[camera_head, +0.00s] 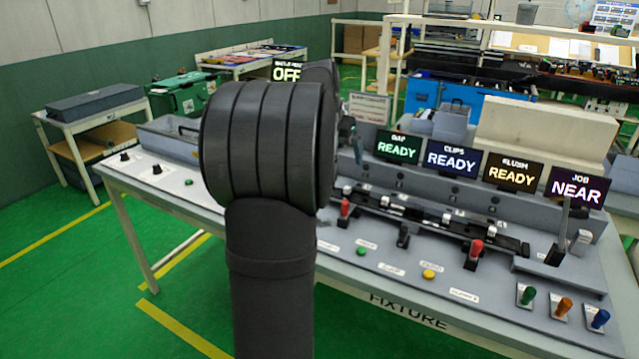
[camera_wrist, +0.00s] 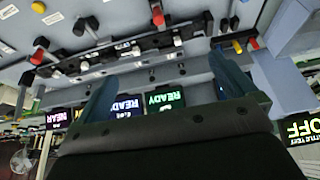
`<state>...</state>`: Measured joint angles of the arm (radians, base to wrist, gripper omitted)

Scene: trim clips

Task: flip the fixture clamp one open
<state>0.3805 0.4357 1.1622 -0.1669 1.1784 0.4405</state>
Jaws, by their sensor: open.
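The black fixture rail (camera_head: 430,222) runs along the sloping bench panel. Two red-handled clamps stand on it: one at the left (camera_head: 344,208), close to my arm, and one further right (camera_head: 476,249). Both handles look roughly upright. They also show in the upside-down wrist view, the left one at the top (camera_wrist: 158,15) and the right one at the left edge (camera_wrist: 38,56). I cannot read which is clamp one. My gripper (camera_wrist: 163,68) is open and empty, apart from both clamps. In the head view my arm hides most of it.
Lit screens (camera_head: 454,159) stand behind the rail. A black lever (camera_head: 403,236) sits between the red handles. Green and yellow buttons (camera_head: 429,274) lie in front, and coloured levers (camera_head: 564,307) stand at the right.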

